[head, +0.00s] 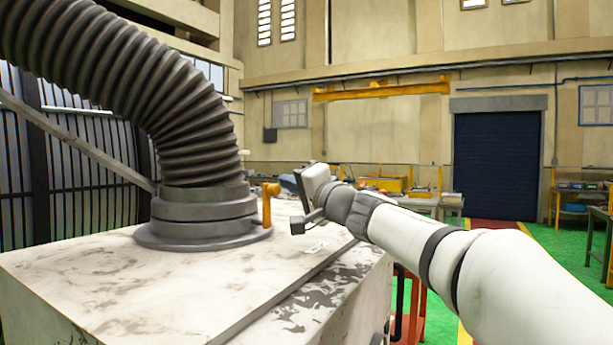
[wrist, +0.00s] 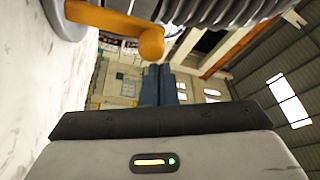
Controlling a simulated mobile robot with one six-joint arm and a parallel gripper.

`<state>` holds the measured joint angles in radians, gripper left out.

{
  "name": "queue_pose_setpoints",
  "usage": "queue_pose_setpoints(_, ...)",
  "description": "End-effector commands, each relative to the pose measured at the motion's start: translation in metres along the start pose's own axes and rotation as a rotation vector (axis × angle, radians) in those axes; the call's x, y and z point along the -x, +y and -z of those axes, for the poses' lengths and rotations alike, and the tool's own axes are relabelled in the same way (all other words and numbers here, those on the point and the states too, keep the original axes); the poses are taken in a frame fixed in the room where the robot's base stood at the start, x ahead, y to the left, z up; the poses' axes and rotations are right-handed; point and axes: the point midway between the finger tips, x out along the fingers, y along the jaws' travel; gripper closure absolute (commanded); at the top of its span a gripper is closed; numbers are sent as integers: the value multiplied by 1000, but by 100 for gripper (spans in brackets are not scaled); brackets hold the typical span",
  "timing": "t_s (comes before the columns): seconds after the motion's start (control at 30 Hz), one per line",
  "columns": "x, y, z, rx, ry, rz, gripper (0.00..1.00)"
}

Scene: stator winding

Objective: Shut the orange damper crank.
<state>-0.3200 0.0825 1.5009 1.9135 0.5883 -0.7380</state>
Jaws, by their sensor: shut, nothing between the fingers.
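The orange damper crank (head: 267,204) stands at the right side of the grey flange under the ribbed hose, its knob at the top pointing right. In the wrist view the crank (wrist: 115,22) runs across the upper left, its rounded knob just above and left of the fingertips. My gripper (head: 303,190) is just right of the crank in the head view, its fingers hard to make out there. In the wrist view my gripper (wrist: 162,70) shows two blue-grey fingers together, shut and empty. I cannot tell whether they touch the knob.
The grey ribbed hose (head: 175,100) rises from its flange (head: 205,215) on a worn white housing (head: 110,290). A slanted bar (head: 80,140) lies left of the hose. Workbenches and a dark blue shutter door (head: 495,165) stand far behind.

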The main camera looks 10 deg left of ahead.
Motion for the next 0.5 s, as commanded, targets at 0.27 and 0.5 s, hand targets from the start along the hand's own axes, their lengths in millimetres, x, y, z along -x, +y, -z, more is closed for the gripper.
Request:
queue_pose_setpoints(0.27, 2, 1, -8, -1, -1, -1, 100)
queue_pose_setpoints(0.5, 6, 2, -5, 0, -2, 0, 100)
